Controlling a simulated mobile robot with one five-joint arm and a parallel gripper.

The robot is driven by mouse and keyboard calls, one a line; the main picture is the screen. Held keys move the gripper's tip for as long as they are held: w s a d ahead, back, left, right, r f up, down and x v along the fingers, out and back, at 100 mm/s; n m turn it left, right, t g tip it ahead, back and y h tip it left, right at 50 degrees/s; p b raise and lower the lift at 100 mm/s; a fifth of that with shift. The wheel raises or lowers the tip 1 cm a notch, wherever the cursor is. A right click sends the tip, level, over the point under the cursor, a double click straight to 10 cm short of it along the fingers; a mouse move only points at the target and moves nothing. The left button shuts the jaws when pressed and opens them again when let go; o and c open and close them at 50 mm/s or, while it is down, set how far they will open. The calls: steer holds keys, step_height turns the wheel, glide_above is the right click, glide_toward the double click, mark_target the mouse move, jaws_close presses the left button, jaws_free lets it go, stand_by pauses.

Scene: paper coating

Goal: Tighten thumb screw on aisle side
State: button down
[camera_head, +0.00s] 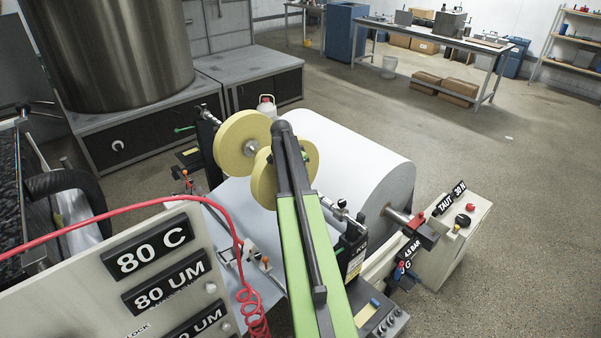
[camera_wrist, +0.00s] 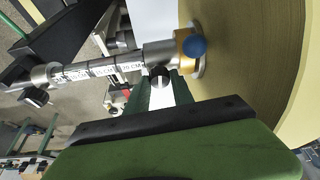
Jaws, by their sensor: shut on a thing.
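A steel rod with a printed scale (camera_wrist: 100,70) crosses the upper left of the wrist view. It ends in a metal collar (camera_wrist: 160,55) beside a yellow disc (camera_wrist: 250,60). A black thumb screw (camera_wrist: 158,77) sits under the collar. My gripper (camera_wrist: 160,90) is at this screw and shut on it; its green and black parts fill the bottom of the view. Another black knob (camera_wrist: 35,97) is at the rod's far left end. In the head view my green arm hides much of the spot, and the screw cannot be made out.
Two yellow discs, the rear one (camera_head: 240,143) and the nearer one (camera_head: 264,182), stand against a large white paper roll (camera_head: 350,160). A control panel (camera_head: 130,285) with a red hose is at lower left. A control box (camera_head: 455,235) stands right.

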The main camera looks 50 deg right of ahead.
stand_by(0.3)
steer(key=c, duration=1.1)
jaws_free()
steer(key=p+v, duration=1.6)
steer(key=v, duration=0.1)
steer(key=shift+r, duration=0.25)
steer(key=shift+a, duration=0.1)
